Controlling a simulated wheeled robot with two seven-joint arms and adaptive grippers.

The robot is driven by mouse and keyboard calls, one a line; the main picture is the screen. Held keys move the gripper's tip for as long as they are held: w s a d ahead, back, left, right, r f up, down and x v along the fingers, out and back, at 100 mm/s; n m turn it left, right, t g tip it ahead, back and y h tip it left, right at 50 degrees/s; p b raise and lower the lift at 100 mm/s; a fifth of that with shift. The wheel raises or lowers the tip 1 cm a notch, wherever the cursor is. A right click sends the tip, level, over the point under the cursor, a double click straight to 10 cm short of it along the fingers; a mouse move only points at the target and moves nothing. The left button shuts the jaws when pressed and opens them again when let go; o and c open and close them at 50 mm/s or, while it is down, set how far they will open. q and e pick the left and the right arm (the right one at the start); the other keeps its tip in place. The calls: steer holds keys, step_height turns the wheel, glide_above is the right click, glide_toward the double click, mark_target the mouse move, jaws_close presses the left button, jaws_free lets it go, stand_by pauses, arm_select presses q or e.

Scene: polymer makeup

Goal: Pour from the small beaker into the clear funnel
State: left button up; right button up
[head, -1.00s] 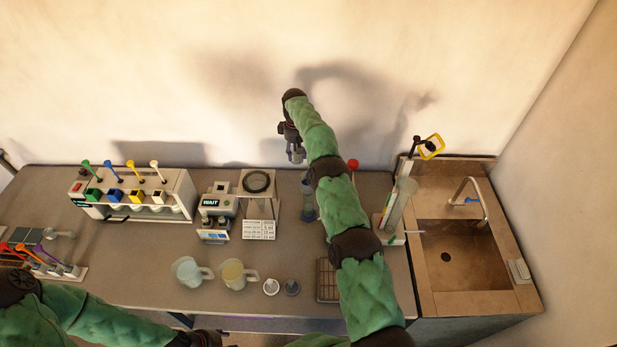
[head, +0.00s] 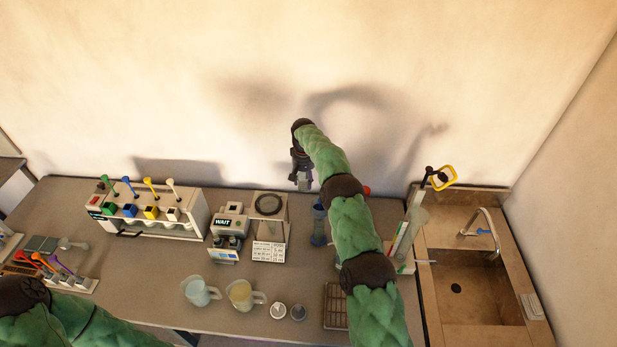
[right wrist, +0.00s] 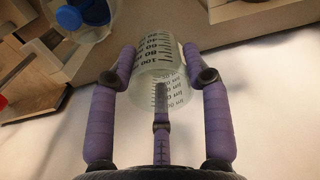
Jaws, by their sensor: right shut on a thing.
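My right gripper (head: 302,184) is raised near the back wall, above the rear of the bench. In the right wrist view its purple fingers (right wrist: 160,72) are closed around the small beaker (right wrist: 153,62), a clear cup with black graduation marks. The beaker is hard to make out in the head view, and I cannot tell its contents. A dark-rimmed round opening on a stand (head: 269,205) is just left of the gripper; it may hold the clear funnel, but I cannot tell. My left arm enters at lower left; its gripper is out of frame.
A blue cylinder (head: 318,226) stands right of the stand. Two jugs (head: 240,294) and two small round items are in front. A dispenser rack (head: 150,212) is at left, and a sink (head: 475,288) at right. Bench space (head: 150,275) is bare at front left.

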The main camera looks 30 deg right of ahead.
mark_target(301, 187)
steer(key=m, duration=0.2)
steer(key=a+m+p, duration=0.1)
steer(key=s+a+m, duration=0.1)
steer(key=m, duration=0.1)
steer(key=shift+a+m, duration=0.15)
steer(key=shift+m, duration=0.15)
steer(key=shift+s+f+t+p, duration=0.15)
steer(key=shift+f+p, duration=0.15)
steer(key=shift+f, duration=0.15)
steer(key=shift+s+f+t+p, duration=0.15)
steer(key=shift+f+p, duration=0.15)
steer(key=shift+f, duration=0.15)
steer(key=s+r+t+y+p, duration=0.1)
steer(key=p, duration=0.2)
steer(key=s+d+r+t+p, duration=0.1)
steer(key=p, duration=0.3)
steer(key=shift+d+r+t+y, duration=0.15)
steer(key=shift+r+t+y, duration=0.1)
steer(key=shift+t+y, duration=0.15)
steer(key=shift+w, duration=0.1)
steer(key=shift+d+r, duration=0.1)
steer(key=shift+s+d+t+b, duration=0.1)
steer(key=shift+s+t+b, duration=0.25)
steer(key=shift+b, duration=0.65)
steer(key=shift+s+d+t+y+b, duration=0.2)
steer(key=shift+s+t+y+b, duration=0.25)
steer(key=shift+b, duration=2)
stand_by(1.6)
